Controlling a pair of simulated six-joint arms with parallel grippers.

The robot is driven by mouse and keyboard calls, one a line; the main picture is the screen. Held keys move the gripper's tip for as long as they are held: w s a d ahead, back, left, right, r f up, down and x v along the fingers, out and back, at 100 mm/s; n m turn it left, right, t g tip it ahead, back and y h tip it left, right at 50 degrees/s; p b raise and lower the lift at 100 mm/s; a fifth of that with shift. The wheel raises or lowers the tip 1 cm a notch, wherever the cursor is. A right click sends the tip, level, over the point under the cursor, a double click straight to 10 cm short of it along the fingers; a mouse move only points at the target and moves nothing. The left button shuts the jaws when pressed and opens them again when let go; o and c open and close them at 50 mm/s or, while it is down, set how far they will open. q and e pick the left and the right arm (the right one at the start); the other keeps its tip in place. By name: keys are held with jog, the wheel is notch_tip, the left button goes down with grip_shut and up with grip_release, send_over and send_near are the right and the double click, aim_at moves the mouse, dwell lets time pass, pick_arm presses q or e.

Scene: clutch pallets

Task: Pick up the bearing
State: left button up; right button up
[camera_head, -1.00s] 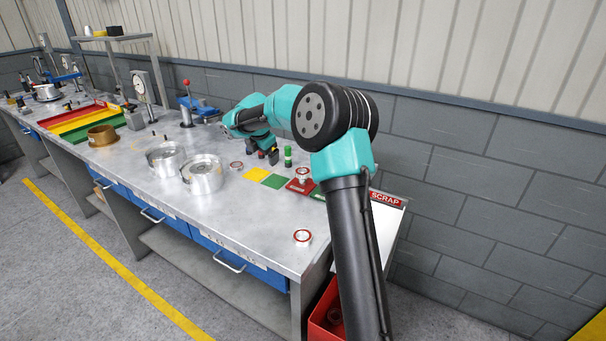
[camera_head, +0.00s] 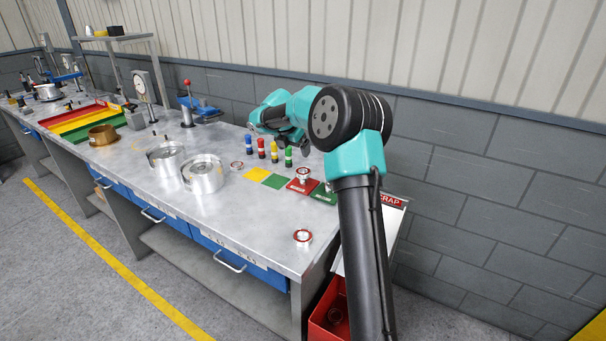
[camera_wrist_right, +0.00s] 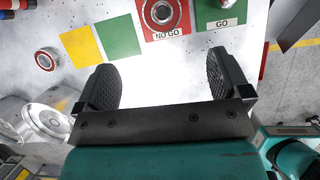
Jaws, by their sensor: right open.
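Three bearings with reddish rings and metal centres show in the head view. One bearing (camera_head: 237,165) lies left of the yellow card. Another bearing (camera_head: 303,174) is on the red NO GO card (camera_head: 295,187); it also shows in the right wrist view (camera_wrist_right: 161,13). A third bearing (camera_head: 302,236) lies near the bench's front right edge. My left gripper is not in view.
Several coloured cylinders (camera_head: 274,150) stand behind the yellow card (camera_head: 257,174) and green cards. Two metal housings (camera_head: 203,181) stand on the left. A red bin (camera_head: 324,322) is below the bench's right end. The bench's front middle is clear.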

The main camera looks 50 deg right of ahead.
send_near(303, 172)
jog(key=x, duration=0.2)
jog(key=shift+d+f, duration=0.1)
jog(key=shift+f, duration=0.25)
jog(key=shift+x, duration=2.65)
jog(key=c, duration=1.2)
jog(key=shift+c, duration=0.2)
jog(key=shift+r, duration=0.1)
